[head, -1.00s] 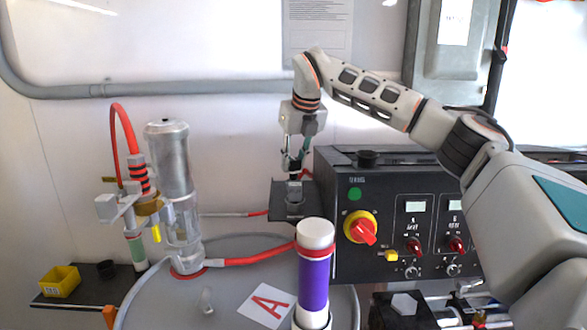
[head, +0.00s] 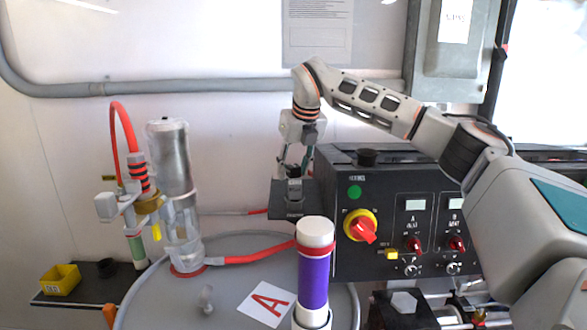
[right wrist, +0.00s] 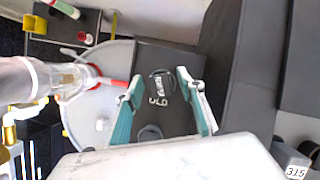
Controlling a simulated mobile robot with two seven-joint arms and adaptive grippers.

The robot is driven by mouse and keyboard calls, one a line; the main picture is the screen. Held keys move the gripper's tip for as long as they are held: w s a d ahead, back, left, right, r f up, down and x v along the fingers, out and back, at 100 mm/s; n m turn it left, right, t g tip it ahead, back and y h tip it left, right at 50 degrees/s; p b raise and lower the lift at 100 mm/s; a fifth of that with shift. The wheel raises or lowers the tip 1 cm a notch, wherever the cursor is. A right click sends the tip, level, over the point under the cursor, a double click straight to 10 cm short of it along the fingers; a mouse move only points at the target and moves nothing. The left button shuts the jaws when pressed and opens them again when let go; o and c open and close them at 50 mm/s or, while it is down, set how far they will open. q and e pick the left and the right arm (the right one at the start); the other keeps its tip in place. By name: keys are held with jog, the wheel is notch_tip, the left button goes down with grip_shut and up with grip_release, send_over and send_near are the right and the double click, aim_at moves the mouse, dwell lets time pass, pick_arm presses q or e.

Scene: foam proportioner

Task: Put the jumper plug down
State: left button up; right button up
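The jumper plug appears to be the small dark grey piece (head: 294,190) standing on a dark square shelf (head: 277,203) beside the black console. In the right wrist view the plug (right wrist: 162,84) shows from above as a dark round piece on the shelf (right wrist: 180,55). My right gripper (head: 294,166) is just above it, pointing down. Its two teal-padded fingers (right wrist: 157,80) are spread, one on each side of the plug, with gaps visible in the wrist view. My left gripper is in neither view.
The black console (head: 385,195) with a red knob (head: 362,228) stands right of the shelf. A white-capped purple cylinder (head: 314,280) rises in front. A grey drum top (head: 232,285) carries a clear pump (head: 184,245) with a red hose. A yellow bin (head: 60,280) sits far left.

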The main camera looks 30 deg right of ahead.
jog(key=v, duration=1.2)
jog(key=shift+r, duration=0.3)
jog(key=shift+f, duration=0.1)
